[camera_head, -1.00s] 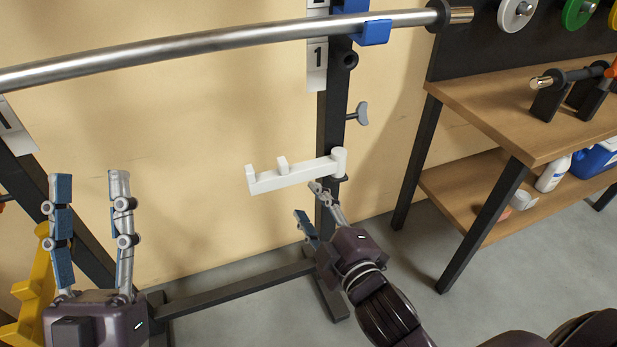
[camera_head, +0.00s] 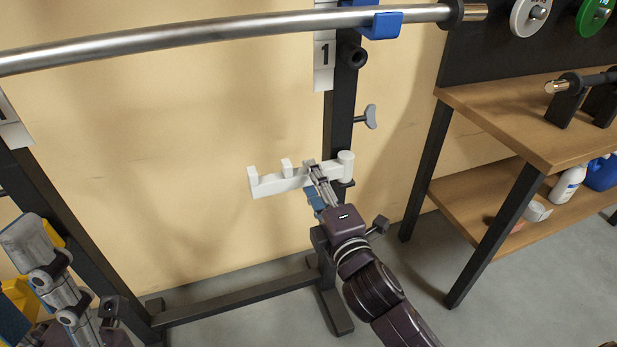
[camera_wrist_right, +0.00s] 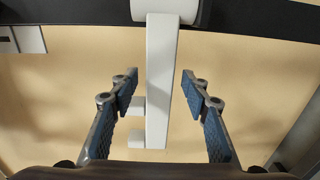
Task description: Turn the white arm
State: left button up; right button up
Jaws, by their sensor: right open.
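The white arm (camera_head: 272,186) is a bar with two upright prongs, joined to a white collar (camera_head: 346,166) on the dark rack post. It sticks out to the left from the post. My right gripper (camera_head: 313,182) is at the arm, close to its collar end, and hides part of it. In the right wrist view the white arm (camera_wrist_right: 161,62) runs between the two blue-padded fingers of the right gripper (camera_wrist_right: 159,86), with a gap on each side. The right gripper is open. My left gripper (camera_head: 38,262) is at the lower left, partly cut off; its opening is unclear.
A steel barbell (camera_head: 220,35) crosses above, with a blue holder (camera_head: 385,26) on the post. A grey knob (camera_head: 371,116) sticks out of the post above the white arm. A wooden bench (camera_head: 520,118) stands to the right. The wall behind is plain.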

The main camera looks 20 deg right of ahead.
jog(key=shift+w, duration=1.2)
jog(key=shift+a, duration=0.1)
grip_shut()
